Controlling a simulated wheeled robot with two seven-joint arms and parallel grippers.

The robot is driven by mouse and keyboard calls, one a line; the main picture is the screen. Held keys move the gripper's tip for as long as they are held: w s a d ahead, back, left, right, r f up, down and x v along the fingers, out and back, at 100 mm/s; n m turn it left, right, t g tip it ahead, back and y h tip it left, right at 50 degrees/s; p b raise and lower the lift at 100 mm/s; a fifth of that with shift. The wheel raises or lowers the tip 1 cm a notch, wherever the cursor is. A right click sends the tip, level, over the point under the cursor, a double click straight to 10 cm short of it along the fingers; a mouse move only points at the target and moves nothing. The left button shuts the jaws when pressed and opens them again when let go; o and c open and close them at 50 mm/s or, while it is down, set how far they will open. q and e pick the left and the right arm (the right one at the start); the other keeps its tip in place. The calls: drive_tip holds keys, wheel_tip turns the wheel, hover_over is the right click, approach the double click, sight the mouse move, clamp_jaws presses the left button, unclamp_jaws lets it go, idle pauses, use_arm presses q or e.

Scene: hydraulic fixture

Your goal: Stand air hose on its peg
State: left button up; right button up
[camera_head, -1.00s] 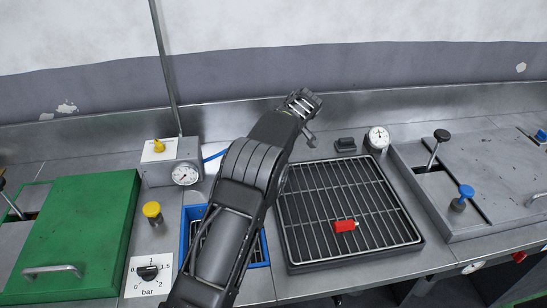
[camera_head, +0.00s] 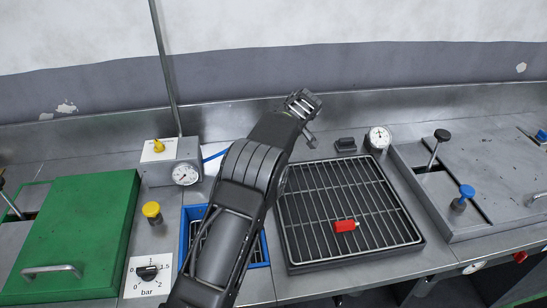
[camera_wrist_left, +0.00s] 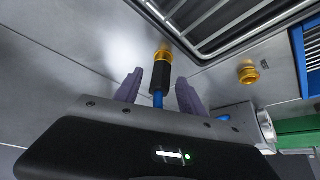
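The air hose (camera_wrist_left: 158,77) shows in the left wrist view. It has a brass end, a black sleeve and a blue tube running down toward my gripper. My left gripper (camera_wrist_left: 160,82) has its two purple-grey fingers apart, one on either side of the hose, with gaps visible. I cannot tell how deep the hose lies between them or whether its brass end touches the bench. A separate brass round fitting (camera_wrist_left: 248,73) sits on the bench to the right; I cannot tell whether it is the peg. In the head view my left arm hides most of the hose. My right gripper is not in view.
A black tray with a wire rack (camera_head: 300,262) holds a red piece (camera_head: 345,226). A blue-rimmed tray (camera_head: 258,251) is partly behind my arm. A gauge box (camera_head: 184,172), a green lid (camera_head: 85,225) and a yellow knob (camera_head: 151,211) stand to the left.

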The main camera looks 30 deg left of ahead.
use_arm(q)
drive_tip(key=b+v, duration=0.1)
drive_tip(key=v, duration=0.6)
drive_tip(key=shift+d+r+b, duration=0.15)
drive_tip(key=shift+r+b, duration=0.15)
drive_tip(key=shift+r, duration=0.1)
idle(0.4)
